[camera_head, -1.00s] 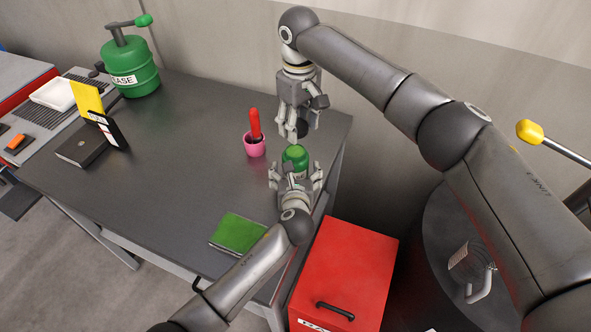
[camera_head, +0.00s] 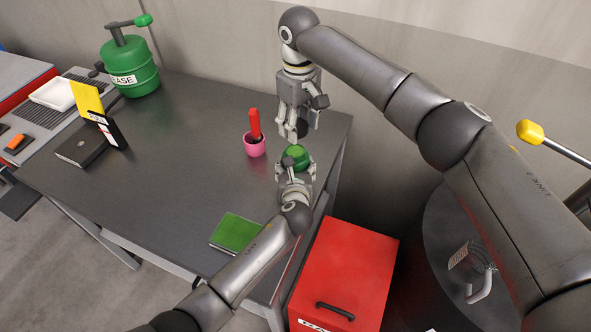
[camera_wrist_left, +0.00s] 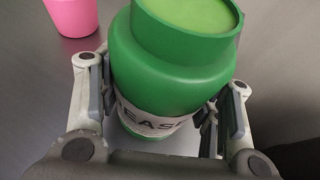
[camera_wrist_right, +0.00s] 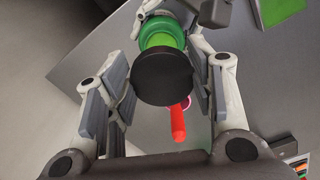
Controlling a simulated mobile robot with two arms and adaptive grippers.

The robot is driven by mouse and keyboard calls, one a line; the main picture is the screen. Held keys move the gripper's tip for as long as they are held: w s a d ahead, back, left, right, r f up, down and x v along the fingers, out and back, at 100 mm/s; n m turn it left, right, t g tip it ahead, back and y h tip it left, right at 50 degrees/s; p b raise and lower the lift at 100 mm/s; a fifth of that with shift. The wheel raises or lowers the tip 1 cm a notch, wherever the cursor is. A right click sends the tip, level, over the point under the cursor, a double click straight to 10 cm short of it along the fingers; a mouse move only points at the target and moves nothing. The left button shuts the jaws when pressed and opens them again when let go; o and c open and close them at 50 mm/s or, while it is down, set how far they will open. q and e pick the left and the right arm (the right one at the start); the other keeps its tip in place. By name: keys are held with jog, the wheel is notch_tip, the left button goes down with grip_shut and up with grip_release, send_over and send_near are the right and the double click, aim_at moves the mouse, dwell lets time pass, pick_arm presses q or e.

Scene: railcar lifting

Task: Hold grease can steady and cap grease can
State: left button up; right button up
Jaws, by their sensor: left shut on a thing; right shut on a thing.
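The small green grease can (camera_head: 296,154) stands upright near the table's right edge. In the left wrist view the grease can (camera_wrist_left: 165,65) shows an open top with light green grease and a partly hidden white label. My left gripper (camera_head: 295,170) is shut on the can's sides; its fingers (camera_wrist_left: 165,108) also show in the left wrist view. My right gripper (camera_head: 291,136) is above the can, pointing down, and is shut on a black round cap (camera_wrist_right: 163,76). In the right wrist view the cap is between the fingers and partly covers the can.
A pink cup (camera_head: 255,147) with a red-handled tool (camera_head: 255,122) stands just left of the can. A green book (camera_head: 238,234) lies nearer the front edge. A large green grease container (camera_head: 130,68) stands far left. A red cabinet (camera_head: 345,262) is beside the table. The table's middle is clear.

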pick_arm(q)
jog(key=c, duration=0.5)
jog(key=shift+o, duration=0.2)
pick_arm(e)
send_over(298, 153)
jog(key=shift+f, duration=2.5)
jog(key=shift+d+f, duration=0.1)
jog(key=shift+f, duration=0.8)
jog(key=shift+f, duration=0.6)
